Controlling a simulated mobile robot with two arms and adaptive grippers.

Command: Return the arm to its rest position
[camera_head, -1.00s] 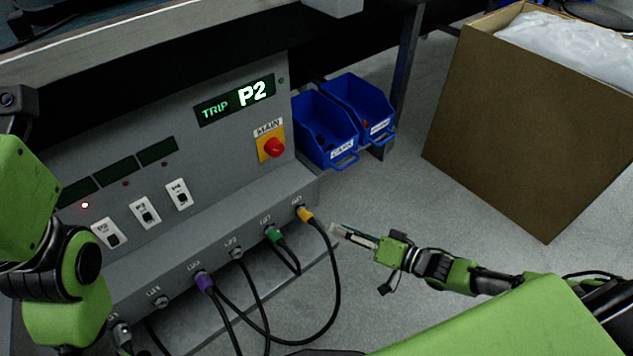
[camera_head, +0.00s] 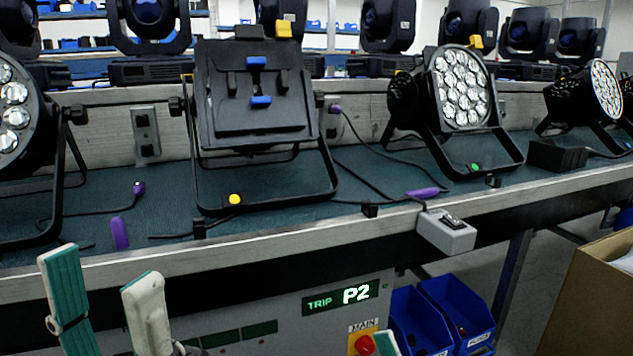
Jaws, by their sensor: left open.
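My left gripper (camera_head: 101,267) is at the lower left of the head view. Its two pad-faced fingers, one teal and one whitish, point up and stand apart with nothing between them. It is in front of the bench's front edge, left of the grey control panel (camera_head: 290,325). A small teal and white tip of my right gripper (camera_head: 388,344) shows at the bottom edge beside the red main switch (camera_head: 364,345). The rest of that gripper and both arms are out of view.
The bench (camera_head: 310,225) carries several stage lamps, including a black one seen from behind (camera_head: 255,110) and one with round lenses (camera_head: 460,88). A grey switch box (camera_head: 446,231) hangs at its front edge. Blue bins (camera_head: 455,310) and a cardboard box (camera_head: 605,300) stand lower right.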

